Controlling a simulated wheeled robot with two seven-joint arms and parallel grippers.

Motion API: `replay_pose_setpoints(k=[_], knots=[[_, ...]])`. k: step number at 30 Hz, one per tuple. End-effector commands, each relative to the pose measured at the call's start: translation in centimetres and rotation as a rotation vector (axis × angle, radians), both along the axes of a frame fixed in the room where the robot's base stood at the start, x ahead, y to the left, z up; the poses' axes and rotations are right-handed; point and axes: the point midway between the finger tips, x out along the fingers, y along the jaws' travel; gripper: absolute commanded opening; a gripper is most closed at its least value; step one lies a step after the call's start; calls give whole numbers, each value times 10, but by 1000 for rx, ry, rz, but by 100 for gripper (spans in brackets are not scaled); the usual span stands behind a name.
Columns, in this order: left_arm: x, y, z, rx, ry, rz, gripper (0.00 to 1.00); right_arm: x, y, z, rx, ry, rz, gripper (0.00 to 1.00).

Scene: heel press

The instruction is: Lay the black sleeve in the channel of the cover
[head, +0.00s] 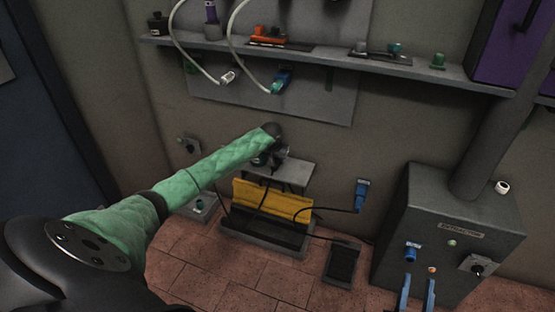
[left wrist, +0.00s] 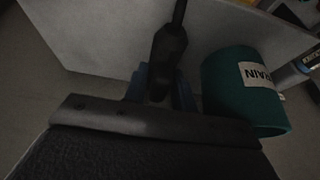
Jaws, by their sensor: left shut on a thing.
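My left gripper (head: 268,160) is at the end of the green-wrapped arm, over a small grey bench by the wall. In the left wrist view its blue fingers (left wrist: 163,88) are shut on the black sleeve (left wrist: 169,52), a tapered piece with a thin cable leaving its top. The sleeve is hard to make out in the head view. A yellow piece (head: 285,201), possibly the cover, stands below the bench with dark cables across it; I cannot make out its channel. My right gripper (head: 418,291) shows as two blue fingers at the bottom edge, apart and empty.
A teal cylinder (left wrist: 240,92) marked "RAIN", its first letters cut off, stands right beside my left gripper. The grey extractor box (head: 448,226) is at the right. A wall shelf (head: 330,60) with hanging white cables is above. A dark tray (head: 342,264) lies on the tiled floor.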

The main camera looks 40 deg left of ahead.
Motion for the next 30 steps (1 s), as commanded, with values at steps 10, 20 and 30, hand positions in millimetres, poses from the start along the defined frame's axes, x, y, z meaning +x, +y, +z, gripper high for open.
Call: replay_pose_setpoints(k=[10,20,30], knots=[[0,0,-1,0,0,0,3,2,1,-9,-7,31,2,36],[0,0,-1,0,0,0,48,2,2,-16,-11,46,3,36],[0,0,0,0,0,0,48,-1,0,-8,-3,15,0,36]])
